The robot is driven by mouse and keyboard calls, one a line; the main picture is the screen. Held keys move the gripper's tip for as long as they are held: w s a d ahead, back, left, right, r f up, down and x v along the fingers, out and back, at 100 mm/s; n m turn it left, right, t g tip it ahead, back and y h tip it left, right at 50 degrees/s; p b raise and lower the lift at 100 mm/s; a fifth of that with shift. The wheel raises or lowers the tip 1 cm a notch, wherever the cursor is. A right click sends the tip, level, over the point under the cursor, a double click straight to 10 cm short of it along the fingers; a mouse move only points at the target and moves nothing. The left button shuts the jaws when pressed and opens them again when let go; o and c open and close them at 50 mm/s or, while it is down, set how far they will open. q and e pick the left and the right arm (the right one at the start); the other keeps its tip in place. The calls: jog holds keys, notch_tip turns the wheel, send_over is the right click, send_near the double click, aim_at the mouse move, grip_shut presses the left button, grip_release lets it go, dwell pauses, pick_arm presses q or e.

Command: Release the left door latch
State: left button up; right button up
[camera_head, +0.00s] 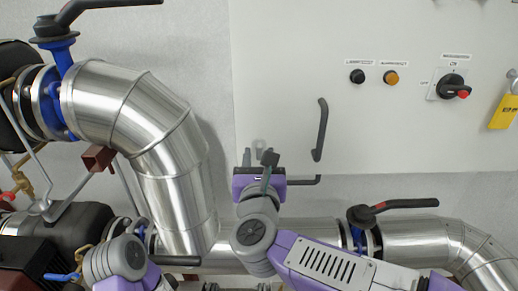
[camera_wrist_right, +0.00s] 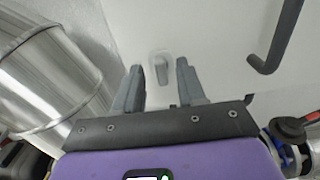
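The left door latch (camera_head: 259,146) is a small grey knob on the white cabinet door, partly hidden by my right gripper in the head view. In the right wrist view the latch (camera_wrist_right: 162,68) is upright, just ahead of and between my fingertips. My right gripper (camera_head: 258,157) is open and empty, its two grey fingers apart. It also shows in the right wrist view (camera_wrist_right: 158,84); no contact with the latch is seen. My left gripper (camera_head: 175,260) is low at the left of the head view; its fingers cannot be made out.
A black door handle (camera_head: 320,130) stands right of the latch. Black and orange buttons, a rotary switch (camera_head: 453,87) and a yellow padlock (camera_head: 504,110) are farther right. A thick silver pipe (camera_head: 150,120) is close on the left; a black-handled valve (camera_head: 362,216) is lower right.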

jog(key=shift+w, duration=1.25)
grip_shut()
